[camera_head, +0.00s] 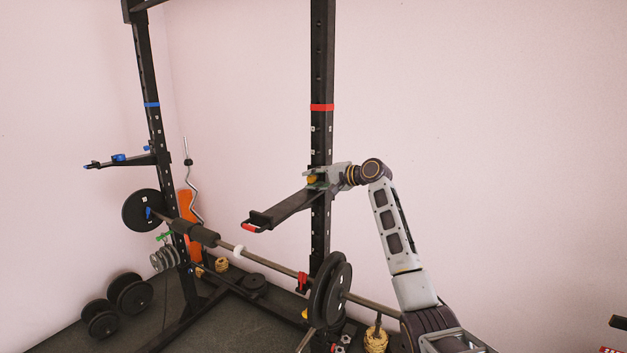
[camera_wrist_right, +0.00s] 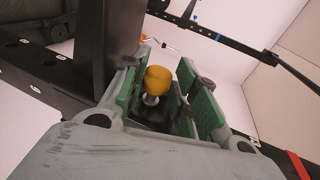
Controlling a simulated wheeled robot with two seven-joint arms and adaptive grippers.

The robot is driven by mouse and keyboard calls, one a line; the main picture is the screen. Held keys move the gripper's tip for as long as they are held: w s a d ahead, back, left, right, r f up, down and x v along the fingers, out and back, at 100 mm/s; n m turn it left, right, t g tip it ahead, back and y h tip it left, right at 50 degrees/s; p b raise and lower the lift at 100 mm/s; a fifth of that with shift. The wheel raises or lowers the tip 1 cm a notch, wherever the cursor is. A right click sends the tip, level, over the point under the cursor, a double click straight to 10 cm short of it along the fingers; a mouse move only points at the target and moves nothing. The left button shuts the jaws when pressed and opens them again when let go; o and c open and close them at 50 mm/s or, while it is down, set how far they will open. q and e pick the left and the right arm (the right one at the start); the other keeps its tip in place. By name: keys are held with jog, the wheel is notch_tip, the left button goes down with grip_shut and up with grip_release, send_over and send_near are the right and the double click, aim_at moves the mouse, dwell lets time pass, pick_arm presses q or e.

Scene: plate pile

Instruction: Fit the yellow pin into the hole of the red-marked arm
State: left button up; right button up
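The red-marked arm (camera_head: 288,207) is a dark bar with a red tip, joined to the right upright and reaching toward the lower left. The yellow pin (camera_head: 311,180) is at its upright end. In the right wrist view, the pin's round yellow knob (camera_wrist_right: 158,79) has a short metal shank below it. My right gripper (camera_head: 320,179) is at the pin. Its green-padded fingers (camera_wrist_right: 160,95) stand on either side of the knob, with gaps showing, so it looks open. The hole and the shank's seating are hidden. My left gripper is not in view.
The right upright (camera_head: 321,70), with a red band, stands right behind my gripper. A loaded barbell (camera_head: 270,262) crosses below. A blue-marked arm (camera_head: 125,160) is on the left upright (camera_head: 147,75).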

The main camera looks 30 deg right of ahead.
jog(key=o, duration=0.3)
jog(key=shift+o, duration=0.2)
jog(key=shift+s, duration=0.15)
jog(key=v, duration=1.1)
jog(key=shift+s+d, duration=0.2)
jog(key=shift+s, duration=0.15)
dwell(0.6)
